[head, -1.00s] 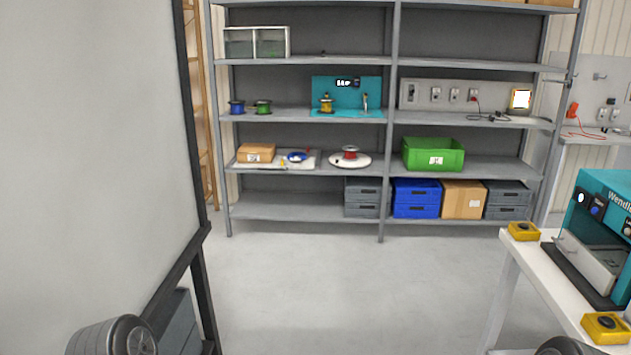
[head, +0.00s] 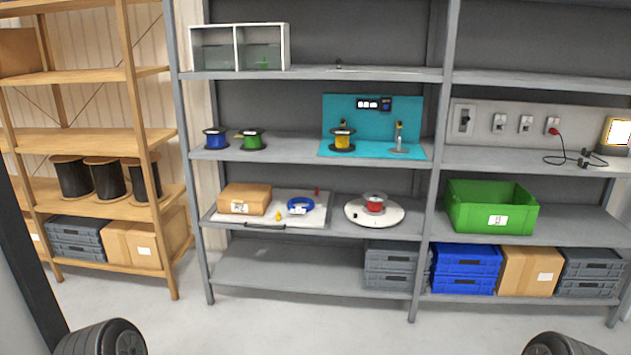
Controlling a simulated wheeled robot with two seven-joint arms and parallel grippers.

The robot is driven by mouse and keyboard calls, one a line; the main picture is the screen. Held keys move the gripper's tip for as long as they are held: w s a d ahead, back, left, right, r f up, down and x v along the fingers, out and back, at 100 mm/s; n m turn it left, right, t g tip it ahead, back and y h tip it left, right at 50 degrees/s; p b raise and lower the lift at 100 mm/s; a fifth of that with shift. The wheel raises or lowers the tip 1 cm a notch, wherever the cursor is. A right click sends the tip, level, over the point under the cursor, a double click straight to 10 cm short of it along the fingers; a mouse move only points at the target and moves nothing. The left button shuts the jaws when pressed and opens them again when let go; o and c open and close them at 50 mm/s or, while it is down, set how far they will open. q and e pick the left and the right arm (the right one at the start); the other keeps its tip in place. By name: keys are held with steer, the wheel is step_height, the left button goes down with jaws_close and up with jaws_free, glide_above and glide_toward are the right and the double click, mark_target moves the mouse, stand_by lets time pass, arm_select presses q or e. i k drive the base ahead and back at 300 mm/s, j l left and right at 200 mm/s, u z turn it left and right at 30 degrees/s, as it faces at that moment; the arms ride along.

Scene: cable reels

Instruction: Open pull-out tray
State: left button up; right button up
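The pull-out tray (head: 308,220) is a light flat tray on the left bay of the grey shelf, second level from the bottom. A dark bar handle (head: 264,227) runs along its front edge. The tray appears pushed in, its front about level with the shelf edge. On it lie a cardboard box (head: 245,199), a blue cable coil (head: 300,205), a small yellow item (head: 278,216) and a small red item (head: 317,191). Neither of my grippers is in view. Only dark rounded parts of my arms show at the bottom left and bottom right corners.
A white turntable with a red reel (head: 374,205) stands right of the tray. A green crate (head: 491,208) is in the right bay. A wooden rack with black reels (head: 72,177) stands left. A dark post (head: 37,265) is close on the left. The floor ahead is clear.

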mark_target(314, 218)
steer(key=i+l+u, duration=0.1)
steer(key=i+u, duration=0.25)
steer(key=i, duration=0.65)
steer(key=i+l+z, duration=0.25)
steer(key=i, duration=0.95)
steer(key=i+j+z, duration=0.3)
steer(key=i, duration=0.9)
steer(key=l, duration=0.1)
